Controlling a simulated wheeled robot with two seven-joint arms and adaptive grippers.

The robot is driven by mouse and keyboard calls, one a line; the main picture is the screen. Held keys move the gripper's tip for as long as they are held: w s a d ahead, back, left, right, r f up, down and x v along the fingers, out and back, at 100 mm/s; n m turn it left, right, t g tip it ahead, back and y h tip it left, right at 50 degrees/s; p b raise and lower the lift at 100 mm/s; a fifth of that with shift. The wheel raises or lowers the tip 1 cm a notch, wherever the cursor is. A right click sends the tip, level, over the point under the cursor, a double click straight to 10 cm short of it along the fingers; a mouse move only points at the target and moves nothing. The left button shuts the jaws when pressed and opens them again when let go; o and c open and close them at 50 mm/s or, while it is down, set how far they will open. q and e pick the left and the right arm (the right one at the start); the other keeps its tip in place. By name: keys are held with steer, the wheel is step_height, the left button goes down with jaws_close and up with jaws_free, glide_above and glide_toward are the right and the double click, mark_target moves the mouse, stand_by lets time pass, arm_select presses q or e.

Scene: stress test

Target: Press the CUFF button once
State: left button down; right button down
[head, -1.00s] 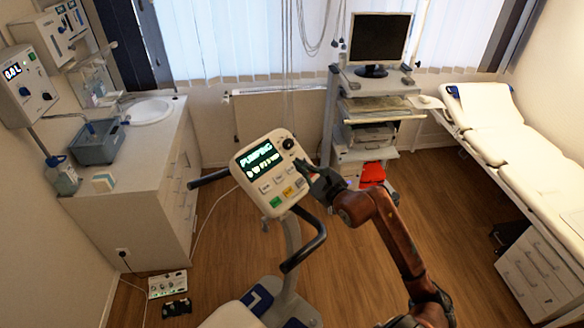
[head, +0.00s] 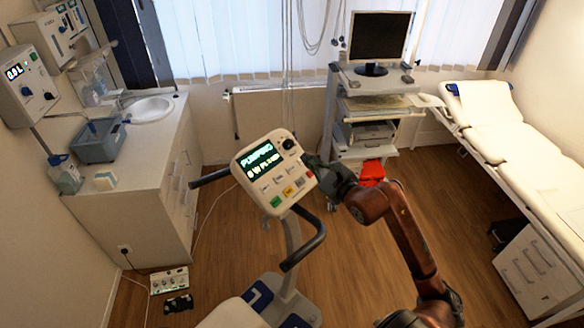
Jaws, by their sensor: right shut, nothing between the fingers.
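The control console (head: 246,181) stands on a post in the middle of the head view, tilted toward me. Its lit green display (head: 262,162) reads "PUMPING" with a second line too blurred to read surely. Below the display are several small buttons, among them a green one, a yellow one and a red one. Their labels are too small to read, so I cannot tell which is CUFF. My right gripper (head: 313,163) is shut and empty, with its tips just off the console's right edge, near the black knob (head: 288,143). My left gripper is not in view.
Black handlebars (head: 305,246) stick out below and left of the console. A monitor cart (head: 358,80) stands behind. A white couch (head: 490,118) is at the right, a sink counter (head: 130,170) at the left. Open wooden floor (head: 225,255) lies between.

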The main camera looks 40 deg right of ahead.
steer(key=shift+s+d+r+p, duration=0.15)
steer(key=shift+s+r+p, duration=0.25)
steer(key=shift+s+r, duration=0.45)
steer(key=shift+s+d+r+p, duration=0.1)
steer(key=shift+s+r+p, duration=0.4)
steer(key=shift+r, duration=0.5)
